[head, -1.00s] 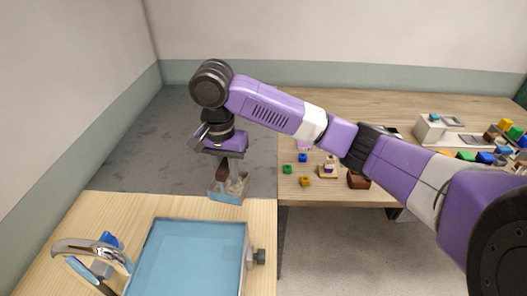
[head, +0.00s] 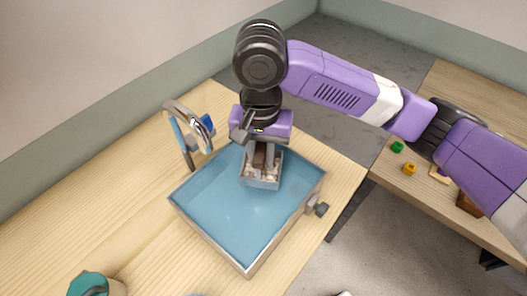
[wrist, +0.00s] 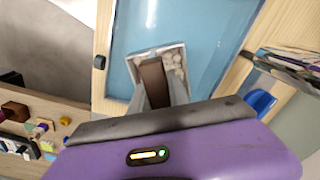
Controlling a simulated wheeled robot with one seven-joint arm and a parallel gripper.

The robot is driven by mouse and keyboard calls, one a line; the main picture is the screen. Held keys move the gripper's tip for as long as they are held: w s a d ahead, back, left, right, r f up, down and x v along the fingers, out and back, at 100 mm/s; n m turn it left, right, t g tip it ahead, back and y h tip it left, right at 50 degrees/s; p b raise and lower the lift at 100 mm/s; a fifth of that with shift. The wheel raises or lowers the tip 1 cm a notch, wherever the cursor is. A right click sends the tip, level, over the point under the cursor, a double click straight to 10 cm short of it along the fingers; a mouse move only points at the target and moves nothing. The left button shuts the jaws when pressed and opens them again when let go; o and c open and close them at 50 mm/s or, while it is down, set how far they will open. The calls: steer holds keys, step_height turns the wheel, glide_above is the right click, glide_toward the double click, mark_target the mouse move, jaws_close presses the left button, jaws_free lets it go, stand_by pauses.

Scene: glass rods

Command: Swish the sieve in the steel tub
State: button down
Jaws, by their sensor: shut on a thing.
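The steel tub (head: 235,222) is a shallow rectangular basin with blue water, set on the wooden counter. My gripper (head: 262,160) points down over the tub's far part. It is shut on the brown handle of the sieve (head: 261,183), a small box-shaped sieve with pale lumps inside. In the wrist view the sieve (wrist: 178,60) hangs between the fingers, over the blue of the tub (wrist: 205,30). I cannot tell whether the sieve's bottom touches the water.
A dark knob (head: 321,209) sticks out from the tub's right side. A teal-topped container (head: 90,284) stands at the front left. Small coloured blocks lie on the right-hand table.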

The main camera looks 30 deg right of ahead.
mark_target(262, 172)
step_height(262, 172, down, 3)
steer(key=b, duration=0.2)
steer(key=shift+f+b, duration=0.15)
steer(key=shift+b, duration=0.2)
steer(key=shift+f+b, duration=2.1)
steer(key=shift+f, duration=2.65)
steer(key=shift+s+a+p, duration=0.25)
steer(key=shift+a+p, duration=0.2)
steer(key=shift+a, duration=0.3)
steer(key=shift+s+a+p, duration=0.3)
steer(key=shift+a+p, duration=0.15)
steer(key=shift+a, duration=0.35)
steer(key=shift+s+a+p, duration=0.25)
steer(key=shift+a+p, duration=0.2)
steer(key=shift+a, duration=0.3)
steer(key=shift+w+d, duration=0.25)
steer(key=shift+d, duration=0.55)
steer(key=shift+w+d, duration=0.3)
steer(key=shift+d, duration=0.45)
steer(key=shift+w+d, duration=0.25)
steer(key=shift+d, duration=0.55)
steer(key=shift+s+a+p, duration=0.25)
steer(key=shift+a+p, duration=0.25)
steer(key=shift+a, duration=0.3)
steer(key=shift+s+a+p, duration=0.3)
steer(key=shift+a+p, duration=0.15)
steer(key=shift+a, duration=0.3)
steer(key=shift+s+a+p, duration=0.25)
steer(key=shift+a+p, duration=0.25)
steer(key=shift+a, duration=0.3)
